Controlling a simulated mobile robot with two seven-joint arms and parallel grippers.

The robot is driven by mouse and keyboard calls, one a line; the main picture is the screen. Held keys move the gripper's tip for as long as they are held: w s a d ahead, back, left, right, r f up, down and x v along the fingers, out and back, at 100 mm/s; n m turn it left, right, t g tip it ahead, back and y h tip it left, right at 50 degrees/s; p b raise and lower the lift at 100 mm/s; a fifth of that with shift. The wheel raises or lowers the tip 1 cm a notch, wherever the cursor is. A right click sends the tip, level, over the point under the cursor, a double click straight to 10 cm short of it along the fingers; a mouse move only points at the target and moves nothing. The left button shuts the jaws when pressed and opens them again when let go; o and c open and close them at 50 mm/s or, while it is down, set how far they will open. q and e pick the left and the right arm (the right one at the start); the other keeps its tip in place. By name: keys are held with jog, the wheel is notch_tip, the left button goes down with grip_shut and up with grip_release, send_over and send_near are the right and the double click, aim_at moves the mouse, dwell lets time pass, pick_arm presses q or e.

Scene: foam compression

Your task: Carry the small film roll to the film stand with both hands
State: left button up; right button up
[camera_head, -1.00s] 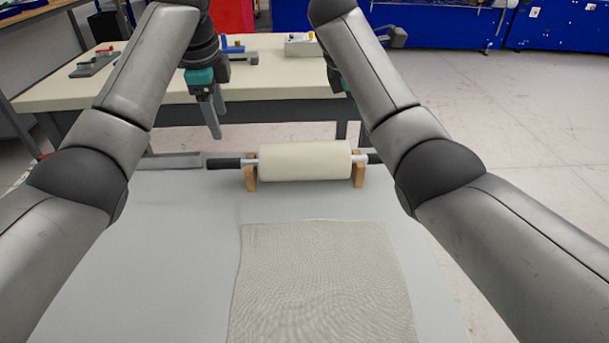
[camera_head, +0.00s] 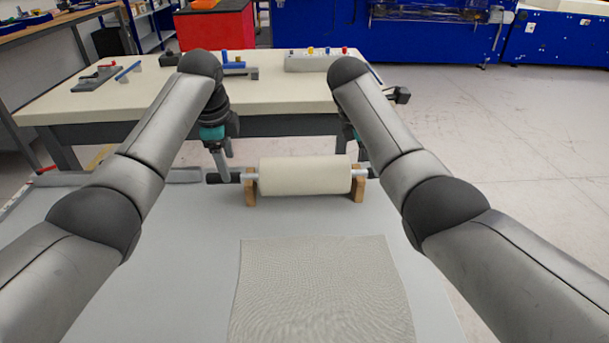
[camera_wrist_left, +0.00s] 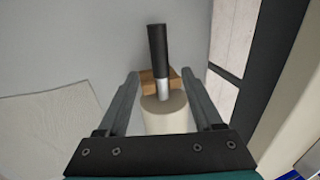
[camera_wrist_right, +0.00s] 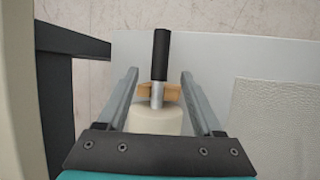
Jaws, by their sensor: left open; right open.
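The small film roll (camera_head: 305,175) is a cream cylinder on a metal rod with black end grips. It lies across two wooden cradles (camera_head: 250,186) on the grey table. My left gripper (camera_head: 223,172) is open at the roll's left end. In the left wrist view the black grip (camera_wrist_left: 157,50) and metal rod lie between the open fingers (camera_wrist_left: 160,82). In the right wrist view the right gripper (camera_wrist_right: 159,80) is open, with the rod and black grip (camera_wrist_right: 160,52) between its fingers. In the head view my right arm mostly hides that gripper. I see no film stand that I can identify.
A grey mesh sheet (camera_head: 320,290) lies on the near part of the grey table (camera_head: 190,270). Behind it stands a cream-topped workbench (camera_head: 290,95) with a control box (camera_head: 312,61) and small tools. Open floor (camera_head: 520,140) is on the right.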

pick_arm(q)
jog(key=shift+x, duration=3.4)
pick_arm(e)
jog(key=shift+x, duration=3.4)
pick_arm(q)
grip_shut()
pick_arm(e)
grip_shut()
pick_arm(q)
jog(key=shift+r, duration=0.15)
pick_arm(e)
jog(key=shift+w+r, duration=0.1)
jog(key=shift+r, duration=0.1)
